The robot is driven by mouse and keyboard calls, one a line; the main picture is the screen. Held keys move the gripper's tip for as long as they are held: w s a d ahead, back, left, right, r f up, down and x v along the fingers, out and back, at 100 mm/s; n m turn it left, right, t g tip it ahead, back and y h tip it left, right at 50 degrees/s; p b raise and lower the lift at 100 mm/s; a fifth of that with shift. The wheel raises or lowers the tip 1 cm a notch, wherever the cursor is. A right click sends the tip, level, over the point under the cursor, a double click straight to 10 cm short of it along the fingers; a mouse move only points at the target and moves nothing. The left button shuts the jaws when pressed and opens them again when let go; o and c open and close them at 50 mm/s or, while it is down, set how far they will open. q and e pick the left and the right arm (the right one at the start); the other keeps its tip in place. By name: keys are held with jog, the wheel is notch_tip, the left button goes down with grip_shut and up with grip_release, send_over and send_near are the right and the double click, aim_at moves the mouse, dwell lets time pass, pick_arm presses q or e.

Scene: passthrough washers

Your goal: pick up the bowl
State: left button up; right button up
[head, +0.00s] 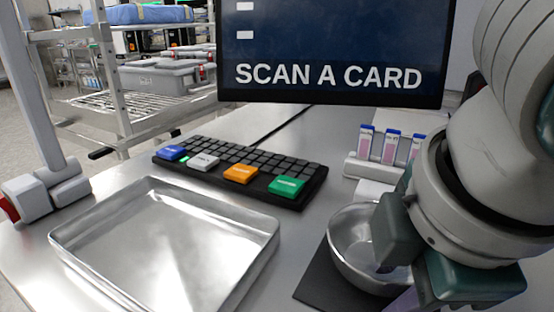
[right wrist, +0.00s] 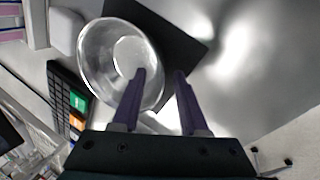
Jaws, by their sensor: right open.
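A shiny metal bowl (head: 352,240) stands upright on a dark mat (head: 322,280) at the right of the steel table in the head view. The right wrist view shows the bowl (right wrist: 108,50) from above; its inside looks empty. My right gripper (right wrist: 159,73) is open, with purple fingers. In the right wrist view one finger overlaps the bowl's inside and the other lies outside its rim, over the mat. I cannot tell how far the tips are above the rim. In the head view my right arm hides the bowl's right side. My left gripper is not in view.
A shallow metal tray (head: 165,205) fills the table's left front. Behind it is a black keyboard (head: 262,165) with coloured keys. A rack of labelled slides (head: 390,147) stands behind the bowl. A screen (head: 335,50) reads "SCAN A CARD".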

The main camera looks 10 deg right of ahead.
grip_shut()
dwell(0.3)
dwell(1.1)
